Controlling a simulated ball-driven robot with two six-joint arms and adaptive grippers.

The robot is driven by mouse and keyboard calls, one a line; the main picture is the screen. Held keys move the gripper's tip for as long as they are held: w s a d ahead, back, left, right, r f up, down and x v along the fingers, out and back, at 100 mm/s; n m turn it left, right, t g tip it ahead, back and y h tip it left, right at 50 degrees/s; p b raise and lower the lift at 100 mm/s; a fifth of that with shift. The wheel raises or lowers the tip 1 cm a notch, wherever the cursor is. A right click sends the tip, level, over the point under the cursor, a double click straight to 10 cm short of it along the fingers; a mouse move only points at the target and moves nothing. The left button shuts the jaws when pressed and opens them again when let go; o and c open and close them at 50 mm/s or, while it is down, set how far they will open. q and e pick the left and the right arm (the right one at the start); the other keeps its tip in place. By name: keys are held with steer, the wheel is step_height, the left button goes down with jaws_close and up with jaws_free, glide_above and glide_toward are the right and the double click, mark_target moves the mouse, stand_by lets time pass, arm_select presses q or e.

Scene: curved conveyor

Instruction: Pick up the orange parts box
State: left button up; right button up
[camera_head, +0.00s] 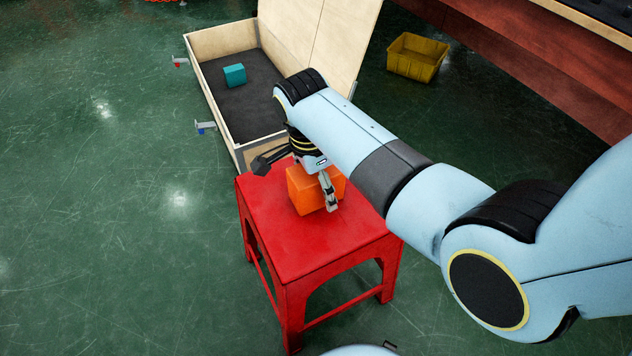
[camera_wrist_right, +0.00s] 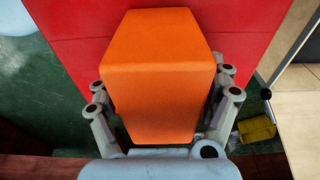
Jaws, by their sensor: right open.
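The orange parts box (camera_head: 303,194) stands on the red stool (camera_head: 280,235), near its back edge. My right gripper (camera_head: 326,188) comes down over the box from behind and above, and one grey finger shows against the box's right side in the head view. In the right wrist view the orange box (camera_wrist_right: 155,75) fills the middle, with the fingers of my right gripper (camera_wrist_right: 163,95) spread on either side of it. The fingers are open; whether they touch the box I cannot tell. My left gripper is not in view.
Behind the stool is an open wooden crate (camera_head: 219,120) with a dark floor, holding a teal box (camera_head: 235,75); its raised lid (camera_head: 318,35) stands at the right. A yellow bin (camera_head: 415,58) is on the green floor. The stool's front half is clear.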

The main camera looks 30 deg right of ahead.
steer(key=shift+f, duration=0.2)
stand_by(0.3)
steer(key=c, duration=1.3)
steer(key=shift+c, duration=0.9)
steer(key=shift+r, duration=0.15)
